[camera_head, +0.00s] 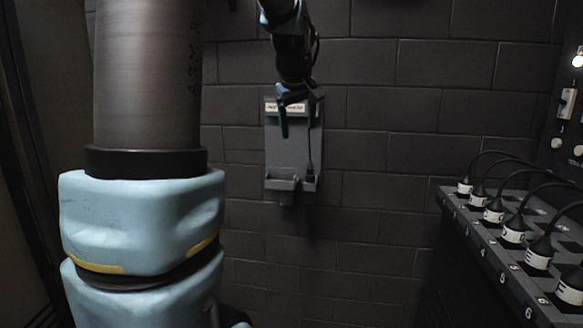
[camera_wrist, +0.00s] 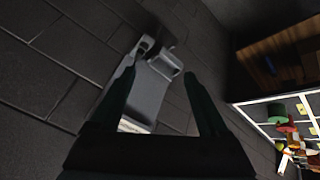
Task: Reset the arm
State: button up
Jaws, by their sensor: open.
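My gripper (camera_head: 298,120) hangs in front of a grey wall bracket (camera_head: 278,150) with a small label at its top. In the wrist view my gripper (camera_wrist: 160,85) has its two dark fingers spread apart with nothing between them. The wall bracket also shows beyond the fingers in the wrist view (camera_wrist: 150,95), with its lower holder near the picture's top. Whether the fingers touch the bracket cannot be told. My large arm link fills the left of the head view.
In the wrist view a lit shelf (camera_wrist: 285,115) with colourful items is at the right.

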jog(key=s+a+f+m+g, duration=0.2)
jog(key=s+a+f+m, duration=0.1)
jog(key=s+f, duration=0.8)
jog(key=s+a+f+m+g, duration=0.2)
jog(key=s+a+f, duration=0.3)
jog(key=s+f, duration=0.6)
jog(key=shift+a+f+m+g+y, duration=0.2)
jog(key=shift+m+g+y, duration=0.15)
jog(key=shift+m, duration=0.25)
jog(key=shift+r, duration=0.1)
jog(key=shift+c, duration=0.4)
